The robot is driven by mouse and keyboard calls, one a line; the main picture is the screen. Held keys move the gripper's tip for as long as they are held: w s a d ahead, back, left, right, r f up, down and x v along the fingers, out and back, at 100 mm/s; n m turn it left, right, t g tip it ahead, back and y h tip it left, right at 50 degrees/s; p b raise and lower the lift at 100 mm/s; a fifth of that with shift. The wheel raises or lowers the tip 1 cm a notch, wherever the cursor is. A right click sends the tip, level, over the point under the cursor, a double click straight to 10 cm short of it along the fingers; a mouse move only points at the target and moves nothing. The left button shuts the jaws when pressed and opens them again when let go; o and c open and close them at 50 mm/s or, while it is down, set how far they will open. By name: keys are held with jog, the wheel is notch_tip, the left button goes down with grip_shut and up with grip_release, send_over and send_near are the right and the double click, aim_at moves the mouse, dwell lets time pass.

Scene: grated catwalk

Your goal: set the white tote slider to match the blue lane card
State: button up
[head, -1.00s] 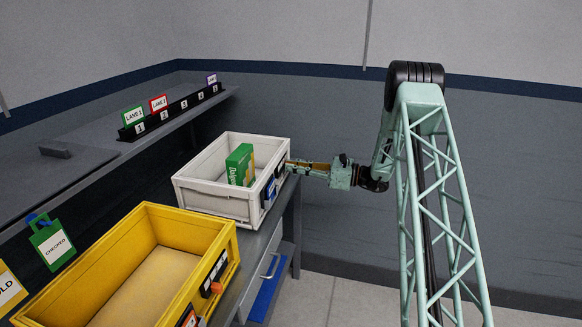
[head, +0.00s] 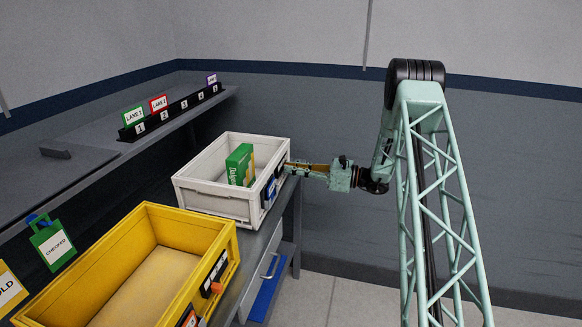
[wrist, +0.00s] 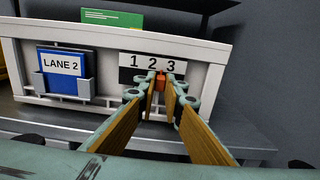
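The white tote (head: 215,204) stands on the bench, with a green box (head: 240,165) inside. In the wrist view its front (wrist: 110,108) carries a blue lane card (wrist: 62,70) reading LANE 2 in a holder at the left. My gripper (wrist: 162,88) is at the tote front, one finger on each side of the knob. The fingers look spread, with contact unclear. The head view also shows my gripper (head: 292,168).
A yellow tote (head: 228,248) stands nearer on the same bench. A shelf rack (head: 172,112) holds lane cards at the back left. A green CHECKED tag (head: 52,243) hangs at the left. The floor (head: 320,290) right of the bench is clear.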

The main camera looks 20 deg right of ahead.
jog(key=shift+s+a, duration=0.5)
jog(key=shift+s, duration=0.1)
dwell(0.8)
jog(key=shift+o, duration=0.7)
jog(key=o, duration=0.3)
jog(key=shift+o, duration=0.2)
jog(key=shift+s+d, duration=0.1)
jog(key=shift+d, duration=0.05)
jog(key=v, duration=0.6)
jog(key=shift+s+d, duration=0.2)
dwell(0.4)
dwell(0.3)
jog(key=shift+r, duration=0.1)
